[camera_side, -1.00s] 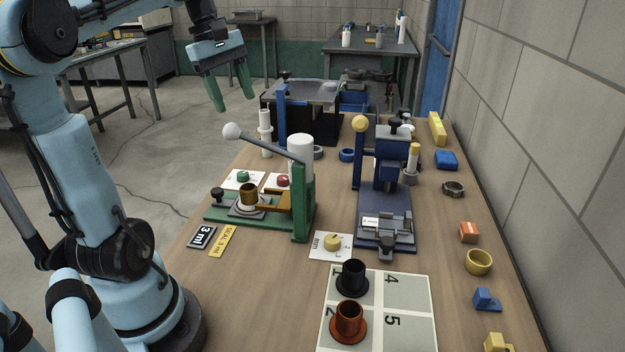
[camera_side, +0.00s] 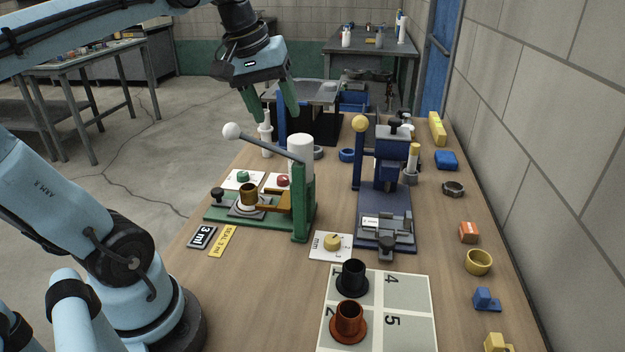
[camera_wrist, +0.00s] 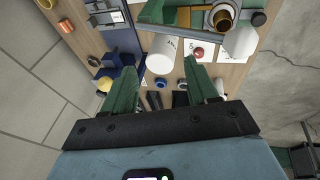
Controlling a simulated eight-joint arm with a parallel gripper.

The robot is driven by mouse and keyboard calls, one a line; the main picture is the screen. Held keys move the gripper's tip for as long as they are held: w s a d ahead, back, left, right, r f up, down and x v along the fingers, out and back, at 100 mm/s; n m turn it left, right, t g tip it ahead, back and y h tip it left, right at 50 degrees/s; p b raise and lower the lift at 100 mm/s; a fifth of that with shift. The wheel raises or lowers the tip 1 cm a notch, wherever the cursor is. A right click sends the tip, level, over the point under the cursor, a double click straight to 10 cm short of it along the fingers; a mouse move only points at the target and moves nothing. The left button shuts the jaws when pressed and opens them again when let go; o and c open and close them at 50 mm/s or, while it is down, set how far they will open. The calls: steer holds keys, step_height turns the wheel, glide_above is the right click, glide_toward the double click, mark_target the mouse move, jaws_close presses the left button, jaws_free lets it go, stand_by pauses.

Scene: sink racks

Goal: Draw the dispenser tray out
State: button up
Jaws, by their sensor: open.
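The green dispenser (camera_side: 299,205) stands on the bench with a white cylinder (camera_side: 300,150) and a ball-ended lever (camera_side: 262,139). A grey plate (camera_side: 237,211), which looks like its tray, sits on the green base under a brass cup (camera_side: 250,193). A black knob (camera_side: 217,194) is at the base's left end. My gripper (camera_side: 275,116) is open and empty, above and behind the dispenser, clear of it. In the wrist view my gripper's green fingers (camera_wrist: 160,68) point toward the white cylinder (camera_wrist: 161,54), with the brass cup (camera_wrist: 222,17) at upper right.
A blue press (camera_side: 388,185) stands right of the dispenser. A white bottle (camera_side: 265,135) is close below my gripper. Black and orange flanged cups (camera_side: 349,318) stand on a numbered mat (camera_side: 405,300). Small parts line the right edge by the wall. The front left bench is clear.

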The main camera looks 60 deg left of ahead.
steer(key=m+g, duration=0.4)
glide_toward(217, 190)
step_height(217, 190, down, 8)
steer(key=shift+a+f, duration=0.15)
steer(key=shift+a, duration=0.05)
steer(key=shift+s, duration=0.1)
jaws_close()
stand_by(0.4)
